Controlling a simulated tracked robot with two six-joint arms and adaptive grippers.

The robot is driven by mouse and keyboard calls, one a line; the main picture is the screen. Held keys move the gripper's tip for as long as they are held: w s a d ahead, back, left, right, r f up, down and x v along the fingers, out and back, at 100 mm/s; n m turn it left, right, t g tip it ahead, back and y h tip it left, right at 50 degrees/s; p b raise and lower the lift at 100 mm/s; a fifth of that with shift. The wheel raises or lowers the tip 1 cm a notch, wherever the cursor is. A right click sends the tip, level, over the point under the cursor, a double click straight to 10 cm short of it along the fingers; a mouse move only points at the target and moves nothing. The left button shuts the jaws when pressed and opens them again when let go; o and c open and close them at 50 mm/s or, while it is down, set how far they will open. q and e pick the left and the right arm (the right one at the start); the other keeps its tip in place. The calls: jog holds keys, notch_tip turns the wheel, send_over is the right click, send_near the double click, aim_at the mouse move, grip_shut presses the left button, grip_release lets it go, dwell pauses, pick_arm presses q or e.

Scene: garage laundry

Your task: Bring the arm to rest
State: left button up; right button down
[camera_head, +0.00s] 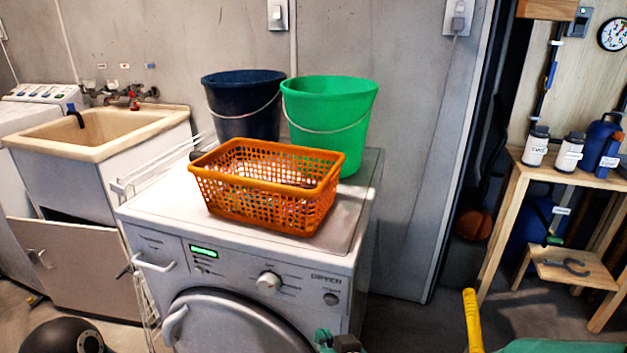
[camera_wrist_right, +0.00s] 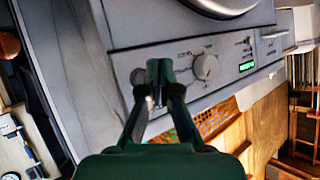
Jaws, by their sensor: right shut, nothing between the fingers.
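My right gripper (camera_head: 338,342) shows only at its tip, at the bottom edge of the head view, in front of the dryer's lower front. In the right wrist view the dark green fingers (camera_wrist_right: 160,78) meet at their tips, shut and empty. They appear in front of the dryer's control panel, near the knob (camera_wrist_right: 206,67); I cannot tell the gap. The white dryer (camera_head: 268,258) stands in the middle of the head view with its round door shut. My left gripper is not in view.
An orange basket (camera_head: 266,186) sits on the dryer, before a dark blue bucket (camera_head: 243,105) and a green bucket (camera_head: 330,108). A utility sink (camera_head: 97,130) is left; a wooden shelf (camera_head: 570,178) with bottles is right. A yellow bar (camera_head: 473,322) rises at bottom right.

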jog(key=s+d+f+m+g+h, duration=0.1)
jog(key=s+d+f+g, duration=0.1)
jog(key=d+f, duration=0.35)
jog(key=s+d+f+g+h, duration=0.1)
jog(key=d+f, duration=0.1)
jog(key=f, duration=0.6)
jog(key=s+d+f+m+g, duration=0.1)
jog(key=s+d+f+g, duration=0.1)
jog(key=d+f, duration=0.35)
jog(key=s+a+f+g+y, duration=0.25)
jog(key=s+f+g, duration=0.35)
jog(key=s+f, duration=0.65)
notch_tip(320, 180, up, 22)
jog(key=s+m+p, duration=0.1)
jog(key=p, duration=1.9)
jog(key=shift+s+a, duration=0.25)
jog(key=shift+a, duration=0.15)
jog(key=shift+f, duration=0.15)
